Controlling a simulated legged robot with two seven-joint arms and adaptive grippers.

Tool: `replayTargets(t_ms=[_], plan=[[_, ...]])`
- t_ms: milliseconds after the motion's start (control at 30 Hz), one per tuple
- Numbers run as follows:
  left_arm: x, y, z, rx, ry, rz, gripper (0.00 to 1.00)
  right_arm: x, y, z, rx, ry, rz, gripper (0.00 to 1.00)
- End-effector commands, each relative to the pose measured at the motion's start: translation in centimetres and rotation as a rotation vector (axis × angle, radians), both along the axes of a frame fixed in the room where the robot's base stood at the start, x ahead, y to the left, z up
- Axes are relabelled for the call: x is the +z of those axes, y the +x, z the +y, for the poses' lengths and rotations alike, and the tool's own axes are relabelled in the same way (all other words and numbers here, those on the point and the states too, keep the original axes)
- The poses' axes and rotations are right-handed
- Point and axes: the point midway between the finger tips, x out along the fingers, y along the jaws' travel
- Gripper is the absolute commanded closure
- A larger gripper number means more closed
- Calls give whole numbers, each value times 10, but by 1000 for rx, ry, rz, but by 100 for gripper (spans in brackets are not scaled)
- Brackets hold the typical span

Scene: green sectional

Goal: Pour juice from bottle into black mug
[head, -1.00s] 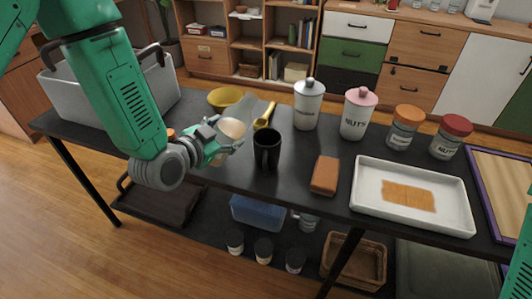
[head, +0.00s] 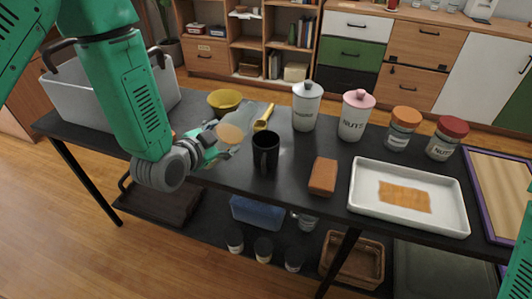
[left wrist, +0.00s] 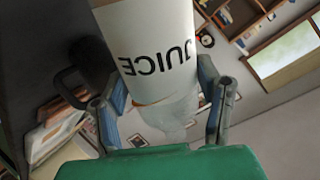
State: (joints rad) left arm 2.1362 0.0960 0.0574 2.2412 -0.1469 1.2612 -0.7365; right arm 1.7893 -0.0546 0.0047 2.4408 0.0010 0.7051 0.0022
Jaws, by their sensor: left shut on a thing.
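The juice bottle (head: 235,125) is held tilted above the table, up and left of the black mug (head: 265,150). My left gripper (head: 216,143) is shut on it. The left wrist view shows the bottle's white JUICE label (left wrist: 160,50) between the two fingers (left wrist: 165,110), with a clear part below it. The black mug stands upright on the dark table, its opening up and its handle toward the front. The bottle and mug look apart in the head view; I cannot see any juice flowing. My right gripper is out of view.
A yellow bowl (head: 225,101) and grey bin (head: 110,95) lie left. A brown block (head: 323,176), white tray (head: 440,222) and several jars, including a pink-lidded one (head: 355,115), stand right of the mug.

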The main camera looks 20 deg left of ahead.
Motion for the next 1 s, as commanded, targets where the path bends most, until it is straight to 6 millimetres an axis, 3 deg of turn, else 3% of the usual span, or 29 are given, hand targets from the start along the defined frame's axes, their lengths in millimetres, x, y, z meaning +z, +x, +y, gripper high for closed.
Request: replayTargets(t_ms=[1000], plan=[[0, -1, 8, 0, 76, 27, 89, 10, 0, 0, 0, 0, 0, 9]])
